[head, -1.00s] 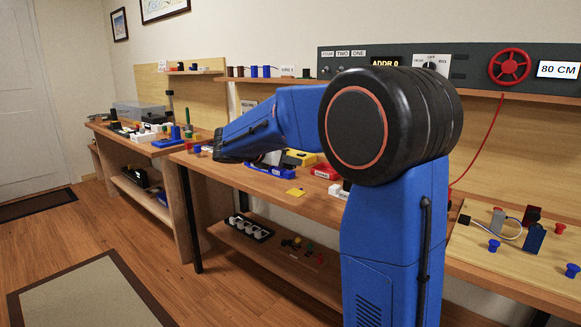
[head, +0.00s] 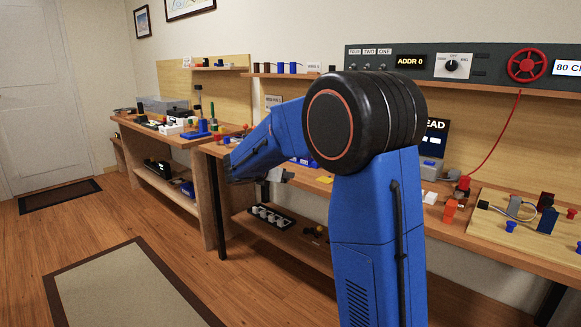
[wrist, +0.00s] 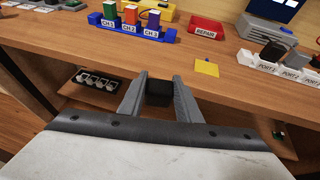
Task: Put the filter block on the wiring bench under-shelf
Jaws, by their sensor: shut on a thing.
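My gripper (wrist: 160,84) is shut on a dark, nearly black block (wrist: 159,97), seen between its two grey fingers in the wrist view. I take this for the filter block; no label on it is readable. In the head view my gripper (head: 240,172) is at the front of the near bench (head: 300,182), and the block cannot be made out there. The under-shelf (head: 285,240) is the lower board of that bench. In the wrist view the block is in front of the bench's front edge, with parts of the shelf showing on either side.
A black tray of white cups (head: 270,215) and small dark parts (head: 315,230) sit on the under-shelf. The bench top holds a blue CH rack (wrist: 130,30), a red REPAIR box (wrist: 207,29), a yellow square (wrist: 206,67) and white PORT blocks (wrist: 268,68). Floor in front is open.

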